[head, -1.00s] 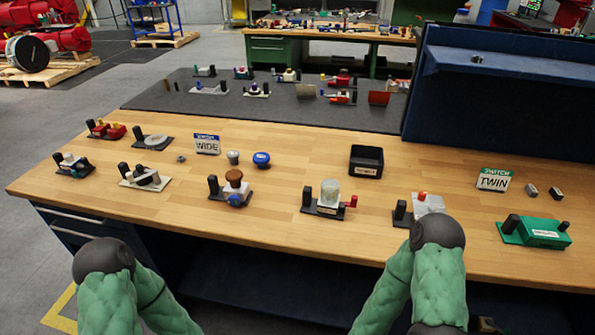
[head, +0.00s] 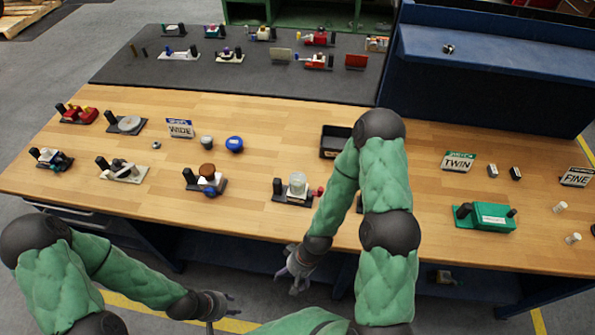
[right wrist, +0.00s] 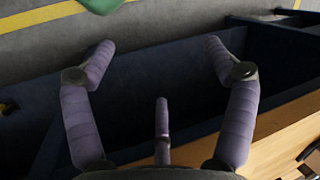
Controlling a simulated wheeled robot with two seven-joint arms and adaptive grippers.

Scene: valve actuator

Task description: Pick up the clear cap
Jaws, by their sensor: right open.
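A pale, see-through cap (head: 297,183) stands upright on a small black base with a red knob, near the table's front edge in the head view. It looks like the clear cap. My right gripper (head: 294,272) hangs below and in front of the table edge, apart from the cap. In the right wrist view my right gripper (right wrist: 160,55) has its fingers spread wide with nothing between them; the cap does not show there. My left gripper (head: 216,305) is low at the bottom of the head view, away from the table; its finger opening is too small to judge.
A brown-topped device (head: 207,175) stands left of the cap. A black bin (head: 334,143) is behind it, partly covered by my right arm. A green box (head: 485,216) is at the right. The wooden table's front edge (head: 240,240) lies between my grippers and the cap.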

